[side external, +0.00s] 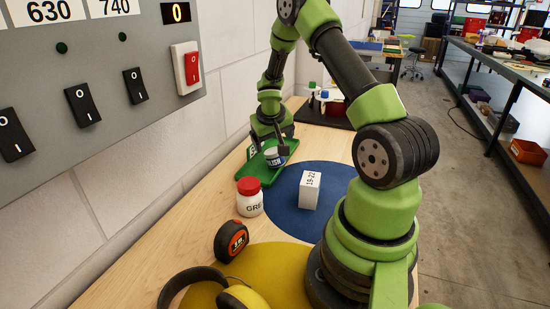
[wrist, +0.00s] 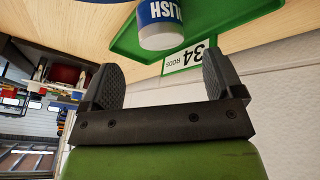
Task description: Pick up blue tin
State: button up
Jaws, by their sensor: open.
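The blue tin (side external: 275,157) has a white label ending in "LISH" and stands on a green tray (side external: 291,182). In the wrist view the tin (wrist: 160,22) shows beyond my fingertips, cut off by the top edge. My gripper (side external: 271,143) is close above and behind the tin in the side view, partly overlapping it. In the wrist view my gripper (wrist: 160,75) has its two fingers wide apart with nothing between them. I cannot tell the exact gap to the tin.
A red-lidded white jar (side external: 250,197) stands beside the tray. A white box (side external: 310,190) is on a blue round mat (side external: 335,174). An orange-black tape measure (side external: 231,241) and headphones (side external: 215,285) lie nearer. Bottles stand on a dark tray (side external: 310,115) behind. The wall borders the left.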

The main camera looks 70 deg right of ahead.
aim_at(273, 151)
jog(key=shift+x, duration=3.5)
jog(key=shift+a, duration=0.1)
jog(key=c, duration=1.1)
jog(key=shift+c, duration=0.2)
